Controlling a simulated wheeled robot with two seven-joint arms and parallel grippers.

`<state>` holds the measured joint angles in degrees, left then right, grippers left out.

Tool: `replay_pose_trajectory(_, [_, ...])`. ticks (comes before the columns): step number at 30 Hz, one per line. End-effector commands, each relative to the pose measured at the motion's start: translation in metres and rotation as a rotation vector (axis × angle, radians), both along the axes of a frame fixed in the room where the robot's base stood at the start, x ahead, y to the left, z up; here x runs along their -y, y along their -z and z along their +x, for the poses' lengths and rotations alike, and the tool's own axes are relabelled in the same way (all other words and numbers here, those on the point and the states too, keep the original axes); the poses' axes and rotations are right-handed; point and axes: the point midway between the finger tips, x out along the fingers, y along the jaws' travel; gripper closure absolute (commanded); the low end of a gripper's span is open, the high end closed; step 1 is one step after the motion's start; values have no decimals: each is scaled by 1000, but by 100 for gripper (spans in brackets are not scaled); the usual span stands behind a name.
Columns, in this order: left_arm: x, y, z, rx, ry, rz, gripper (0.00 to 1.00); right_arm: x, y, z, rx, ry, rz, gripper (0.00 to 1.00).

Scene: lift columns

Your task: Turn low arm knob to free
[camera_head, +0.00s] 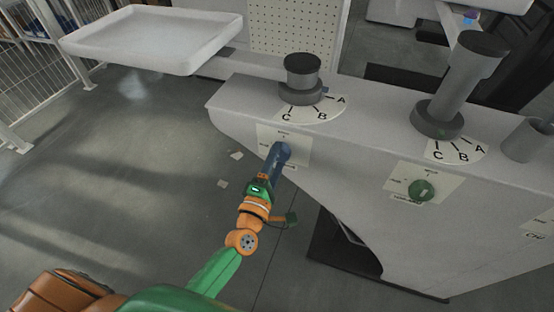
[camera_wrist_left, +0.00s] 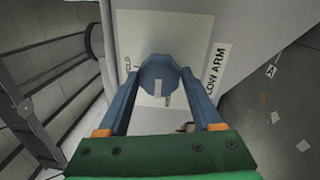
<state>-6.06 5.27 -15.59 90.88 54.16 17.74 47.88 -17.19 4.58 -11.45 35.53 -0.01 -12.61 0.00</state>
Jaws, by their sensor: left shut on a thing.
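My left gripper (camera_head: 280,152) is at the white label plate (camera_head: 297,144) on the near face of the grey console. In the wrist view, the left gripper (camera_wrist_left: 160,76) has its two blue fingers shut on the sides of a round blue low arm knob (camera_wrist_left: 158,68). A pale mark on the knob points toward the bottom of the wrist picture. A "LOW ARM" strip (camera_wrist_left: 215,70) runs beside the plate. Small words at the plate's left and bottom are too small to read surely. In the head view the fingers hide the knob. My right gripper is not in view.
A green knob (camera_head: 422,190) on a similar plate is to the right. Two dark columns (camera_head: 302,72) (camera_head: 462,80) stand on the console over A-B-C dials. A white tray (camera_head: 150,38) is at back left. Open floor lies left of the console.

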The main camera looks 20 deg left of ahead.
Motion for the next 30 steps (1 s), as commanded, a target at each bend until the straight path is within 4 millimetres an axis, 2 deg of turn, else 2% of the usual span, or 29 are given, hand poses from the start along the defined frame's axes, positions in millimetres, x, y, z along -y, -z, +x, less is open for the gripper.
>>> replay_pose_trajectory(17, [1,2,0,-5,2,-28,89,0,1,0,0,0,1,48])
replay_pose_trajectory(18, [1,2,0,-5,1,-28,23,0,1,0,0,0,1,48])
replay_pose_trajectory(20, [1,2,0,-5,1,-27,7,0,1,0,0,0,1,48])
replay_pose_trajectory(21, [0,1,0,-4,1,-27,4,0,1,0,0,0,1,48])
replay_pose_trajectory(30, [0,1,-5,-3,0,-24,4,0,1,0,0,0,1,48])
